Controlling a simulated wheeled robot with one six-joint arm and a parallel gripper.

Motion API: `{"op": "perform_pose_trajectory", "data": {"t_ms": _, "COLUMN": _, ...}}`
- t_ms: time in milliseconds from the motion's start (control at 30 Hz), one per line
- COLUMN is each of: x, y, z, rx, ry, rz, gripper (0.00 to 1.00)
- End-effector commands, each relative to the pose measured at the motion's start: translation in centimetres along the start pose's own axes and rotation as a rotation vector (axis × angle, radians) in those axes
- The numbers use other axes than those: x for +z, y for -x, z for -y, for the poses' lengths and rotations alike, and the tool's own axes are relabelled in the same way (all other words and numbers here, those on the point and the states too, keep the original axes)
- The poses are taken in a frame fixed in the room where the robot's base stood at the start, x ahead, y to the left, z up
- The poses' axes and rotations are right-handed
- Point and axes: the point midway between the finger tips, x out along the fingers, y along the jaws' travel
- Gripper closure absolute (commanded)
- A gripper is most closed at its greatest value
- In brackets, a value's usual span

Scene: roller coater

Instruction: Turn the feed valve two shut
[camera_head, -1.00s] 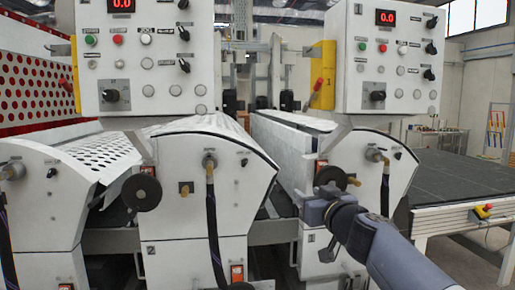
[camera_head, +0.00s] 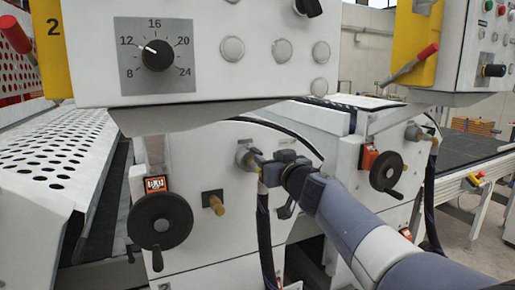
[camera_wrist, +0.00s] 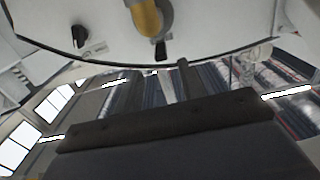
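The feed valve with a brass fitting (camera_head: 252,160) sits on the white front of the middle unit, with a black hose below it. My gripper (camera_head: 268,170) is at its right side, very close. Contact cannot be told. In the wrist view a yellow brass cylinder (camera_wrist: 147,17) with a dark end shows at the top, beyond the dark bar of my gripper (camera_wrist: 165,120). The valve's handle is partly hidden by my gripper.
A black handwheel (camera_head: 160,221) and a brass stub (camera_head: 213,203) are to the left of the valve. A control box (camera_head: 190,50) overhangs above. A black knob (camera_wrist: 79,36) shows in the wrist view.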

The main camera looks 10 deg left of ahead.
Motion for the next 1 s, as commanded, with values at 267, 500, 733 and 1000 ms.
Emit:
{"op": "perform_pose_trajectory", "data": {"t_ms": 267, "x": -0.3, "y": -4.5, "z": 0.0, "rx": -0.002, "ry": -0.002, "rz": 0.001, "gripper": 0.62}}
{"op": "perform_pose_trajectory", "data": {"t_ms": 500, "x": -0.3, "y": -7.0, "z": 0.1, "rx": -0.002, "ry": -0.001, "rz": 0.000, "gripper": 0.62}}
{"op": "perform_pose_trajectory", "data": {"t_ms": 733, "x": -0.1, "y": -7.7, "z": 0.1, "rx": -0.001, "ry": 0.000, "rz": -0.001, "gripper": 0.62}}
{"op": "perform_pose_trajectory", "data": {"t_ms": 1000, "x": -0.1, "y": -7.7, "z": 0.1, "rx": -0.001, "ry": 0.000, "rz": -0.001, "gripper": 0.67}}
